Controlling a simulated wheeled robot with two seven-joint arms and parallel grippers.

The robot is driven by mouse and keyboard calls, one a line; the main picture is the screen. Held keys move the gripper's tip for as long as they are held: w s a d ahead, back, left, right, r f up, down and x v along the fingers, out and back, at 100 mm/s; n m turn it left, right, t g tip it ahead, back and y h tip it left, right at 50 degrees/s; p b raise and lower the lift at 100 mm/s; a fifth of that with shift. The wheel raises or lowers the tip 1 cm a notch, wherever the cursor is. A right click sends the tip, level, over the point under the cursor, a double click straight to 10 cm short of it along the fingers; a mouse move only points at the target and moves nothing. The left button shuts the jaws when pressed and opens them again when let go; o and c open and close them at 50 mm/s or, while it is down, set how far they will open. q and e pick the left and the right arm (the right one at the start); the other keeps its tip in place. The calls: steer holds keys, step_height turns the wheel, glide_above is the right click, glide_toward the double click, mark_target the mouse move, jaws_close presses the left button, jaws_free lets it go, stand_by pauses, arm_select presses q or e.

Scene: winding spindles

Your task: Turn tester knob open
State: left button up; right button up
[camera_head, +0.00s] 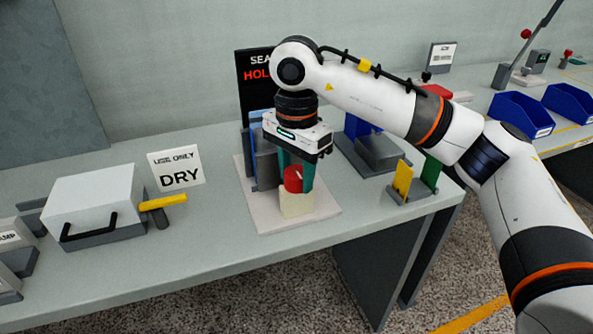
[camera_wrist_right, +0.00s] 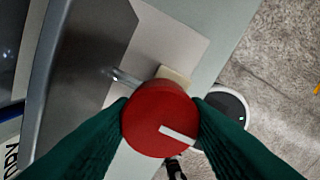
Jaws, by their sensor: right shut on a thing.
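The tester knob (camera_head: 293,180) is a red round knob on top of a cream block (camera_head: 297,204), which stands on a pale base plate. My right gripper (camera_head: 296,177) reaches down over it from above, and its teal fingers are shut on the knob's sides. In the right wrist view the red knob (camera_wrist_right: 160,119) sits between the two green fingers, with a white pointer line toward the lower right. The tester body (camera_head: 264,165) stands just behind and left of the knob, partly hidden by my gripper. My left gripper is not in view.
A dark sign (camera_head: 254,75) with white and red letters stands behind the tester, partly covered by my arm. A white box (camera_head: 95,200) with a black handle and a "DRY" card (camera_head: 177,169) are on the left. Yellow and green plates (camera_head: 403,178) stand at the right.

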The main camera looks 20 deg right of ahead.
mark_target(297, 171)
steer(key=shift+r, duration=0.15)
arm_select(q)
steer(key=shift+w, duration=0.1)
arm_select(e)
steer(key=o, duration=1)
steer(key=shift+c, duration=0.2)
step_height(297, 171, up, 2)
steer(key=shift+r, duration=0.25)
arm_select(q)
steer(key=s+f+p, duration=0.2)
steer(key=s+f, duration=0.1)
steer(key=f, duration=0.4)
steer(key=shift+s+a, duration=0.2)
arm_select(e)
step_height(297, 171, up, 9)
steer(key=shift+r, duration=0.2)
